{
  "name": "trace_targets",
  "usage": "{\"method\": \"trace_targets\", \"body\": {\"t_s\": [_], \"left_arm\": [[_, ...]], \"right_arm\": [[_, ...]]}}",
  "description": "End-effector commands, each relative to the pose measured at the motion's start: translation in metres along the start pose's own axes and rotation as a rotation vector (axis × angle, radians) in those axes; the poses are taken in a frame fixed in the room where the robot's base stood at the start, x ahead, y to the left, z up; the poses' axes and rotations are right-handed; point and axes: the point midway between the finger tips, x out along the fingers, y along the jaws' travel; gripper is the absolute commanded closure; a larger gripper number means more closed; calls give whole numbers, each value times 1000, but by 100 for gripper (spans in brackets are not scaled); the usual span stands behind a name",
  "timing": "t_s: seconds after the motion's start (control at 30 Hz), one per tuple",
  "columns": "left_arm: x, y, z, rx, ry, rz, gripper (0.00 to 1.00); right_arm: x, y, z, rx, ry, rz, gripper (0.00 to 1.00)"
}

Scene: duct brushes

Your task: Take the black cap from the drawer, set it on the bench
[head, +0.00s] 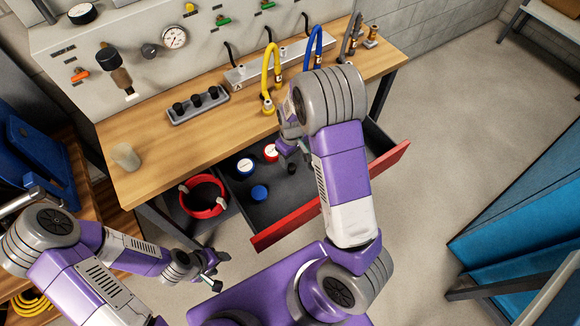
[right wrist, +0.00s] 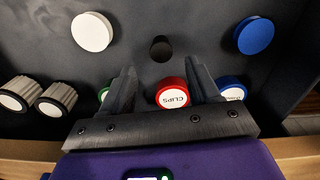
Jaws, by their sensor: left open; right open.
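The small black cap (right wrist: 161,48) lies on the dark floor of the open drawer (head: 280,214), seen in the right wrist view between a white round lid and a blue one. In the head view a small dark round thing (head: 291,168) beside my right gripper looks like it. My right gripper (right wrist: 160,70) is open and empty over the drawer, its fingers pointing toward the cap and apart from it; in the head view my right arm partly hides this gripper (head: 288,152). My left gripper (head: 213,275) is open and empty, left of the drawer. The wooden bench (head: 150,140) stands above the drawer.
The drawer also holds a red-lidded CLIPS container (right wrist: 173,93), a blue lid (right wrist: 255,35), a white lid (right wrist: 92,32) and grey ridged cylinders (right wrist: 56,98). The bench's front left is largely clear.

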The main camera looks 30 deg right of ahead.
Motion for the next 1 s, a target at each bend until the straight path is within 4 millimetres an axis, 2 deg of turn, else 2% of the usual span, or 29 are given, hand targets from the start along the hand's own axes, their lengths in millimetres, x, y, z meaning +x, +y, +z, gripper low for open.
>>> {"method": "trace_targets", "body": {"t_s": [0.17, 0.43, 0.7, 1.0], "left_arm": [[6, -2, -1, 0, 2, 0, 44], [18, -7, -2, 0, 2, 0, 44], [18, -6, -2, 0, 2, 0, 44], [18, -6, -2, 0, 2, 0, 44]], "right_arm": [[17, -1, 2, 1, -2, -1, 39], [57, -3, 6, 2, -3, -1, 39], [59, -3, 5, 1, 0, 0, 39], [59, -3, 5, 1, 0, 0, 85]]}}
